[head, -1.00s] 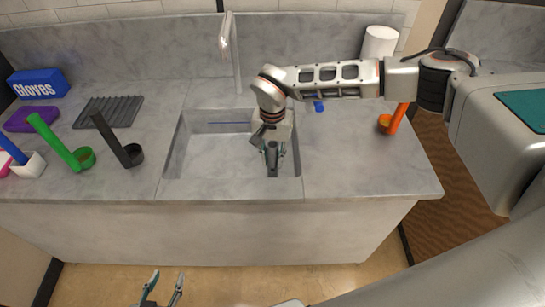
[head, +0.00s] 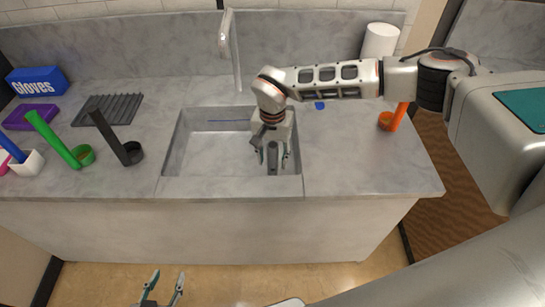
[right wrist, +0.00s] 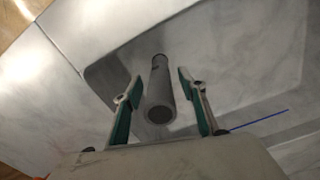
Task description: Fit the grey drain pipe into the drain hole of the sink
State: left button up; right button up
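The grey drain pipe (right wrist: 161,90) stands in the sink (head: 205,160), between the fingers of my right gripper (head: 272,155). In the right wrist view my right gripper (right wrist: 160,80) is open, with a gap on both sides of the pipe. The pipe's near end faces the wrist camera; its far end points to the sink floor, with a dark spot there. The drain hole itself is not clearly visible, so I cannot tell how deep the pipe sits. My left gripper (head: 168,276) is open and empty, low in front of the counter.
An orange one (head: 388,122) stands on the right. The faucet (head: 229,40) rises behind the sink.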

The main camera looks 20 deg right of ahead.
jog(key=shift+r, duration=0.1)
notch_tip(320, 180, up, 12)
jog(key=shift+f, duration=0.1)
dwell(0.6)
dwell(0.4)
